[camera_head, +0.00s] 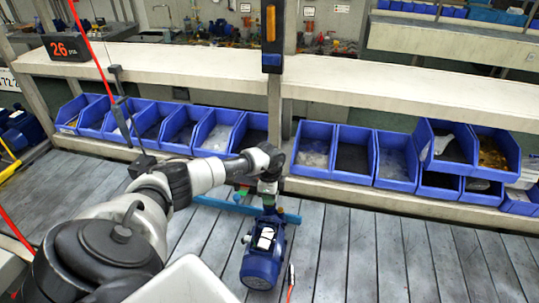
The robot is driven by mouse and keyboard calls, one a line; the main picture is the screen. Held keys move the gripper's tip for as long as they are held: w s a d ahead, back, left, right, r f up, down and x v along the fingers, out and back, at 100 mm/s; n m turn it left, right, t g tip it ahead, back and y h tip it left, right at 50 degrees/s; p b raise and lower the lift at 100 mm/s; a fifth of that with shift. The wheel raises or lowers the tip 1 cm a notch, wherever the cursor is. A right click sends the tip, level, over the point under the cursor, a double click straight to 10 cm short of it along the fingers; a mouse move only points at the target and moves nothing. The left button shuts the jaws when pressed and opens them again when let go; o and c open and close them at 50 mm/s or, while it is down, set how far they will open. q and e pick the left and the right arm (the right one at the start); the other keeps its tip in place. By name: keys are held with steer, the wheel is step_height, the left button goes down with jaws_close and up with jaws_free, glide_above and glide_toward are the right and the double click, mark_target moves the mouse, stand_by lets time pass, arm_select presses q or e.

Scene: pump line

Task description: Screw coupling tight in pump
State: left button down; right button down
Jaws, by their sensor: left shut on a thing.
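A blue pump with a ribbed motor (262,262) stands on the slatted grey work surface at the lower middle, with a white label on its side. My left arm comes in from the left, and my left gripper (268,188) points down right above the pump's far end. The left gripper is shut on a small part, the coupling, at the pump's top. The jaws and the coupling are small and mostly hidden, so I cannot tell how deep it sits. My right gripper is not in view.
Blue bins (400,160) with parts line the back under a pale shelf (430,85). A blue bar (228,205) lies behind the pump. A post with an orange and black tool (271,38) rises at the back.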

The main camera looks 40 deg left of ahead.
arm_select(q)
steer(key=shift+m, duration=0.3)
steer(key=shift+f+m+b, duration=0.1)
steer(key=shift+m+b, duration=0.35)
steer(key=shift+m, duration=1.15)
steer(key=shift+m+b, duration=0.55)
steer(key=shift+m, duration=1.15)
steer(key=c, duration=1)
jaws_free()
